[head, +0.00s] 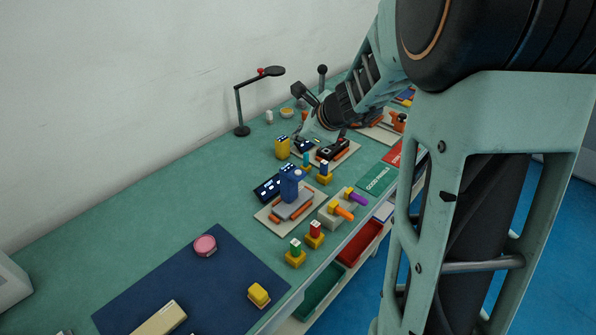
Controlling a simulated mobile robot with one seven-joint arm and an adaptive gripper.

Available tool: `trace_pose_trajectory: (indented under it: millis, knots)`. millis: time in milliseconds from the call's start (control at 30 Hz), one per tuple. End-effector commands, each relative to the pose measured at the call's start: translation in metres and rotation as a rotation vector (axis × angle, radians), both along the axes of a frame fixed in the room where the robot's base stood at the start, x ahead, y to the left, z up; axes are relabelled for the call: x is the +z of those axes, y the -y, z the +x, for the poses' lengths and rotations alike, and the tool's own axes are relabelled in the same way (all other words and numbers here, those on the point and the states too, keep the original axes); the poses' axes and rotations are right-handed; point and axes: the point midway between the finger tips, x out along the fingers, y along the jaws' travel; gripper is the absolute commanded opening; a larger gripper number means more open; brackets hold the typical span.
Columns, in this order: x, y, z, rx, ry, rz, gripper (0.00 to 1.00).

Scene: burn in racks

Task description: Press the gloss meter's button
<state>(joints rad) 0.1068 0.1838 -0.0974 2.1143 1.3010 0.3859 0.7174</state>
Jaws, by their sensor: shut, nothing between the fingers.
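My gripper (308,138) is over the far half of the green bench, pointing down. Its fingers are small and partly lost against nearby things; they look shut and empty. Just right of and below it, a dark boxy instrument with a red and light top (333,149) sits on a pale board; it may be the gloss meter, but I cannot read a label. A small dark blue device (303,146) lies by the fingertips. I cannot tell whether the fingers touch anything. No button can be made out clearly.
A blue instrument (291,184) stands on a nearer board. A yellow block (282,147), a black desk lamp (241,130) and small coloured blocks stand around. A dark blue mat (215,285) lies nearest. Red (362,243) and green bins sit below the front edge. Open bench lies left.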

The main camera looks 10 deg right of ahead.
Motion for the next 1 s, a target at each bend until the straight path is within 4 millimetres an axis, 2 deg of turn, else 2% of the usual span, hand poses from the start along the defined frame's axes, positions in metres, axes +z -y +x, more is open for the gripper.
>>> trace_pose_trajectory:
  millis: [267,700,1000]
  knots:
    - [-0.022,0.0,0.0,-0.001,-0.001,-0.001,0.0]
    - [-0.079,0.0,0.0,-0.001,-0.001,-0.001,0.0]
    - [-0.088,0.0,0.0,0.0,0.001,-0.001,0.0]
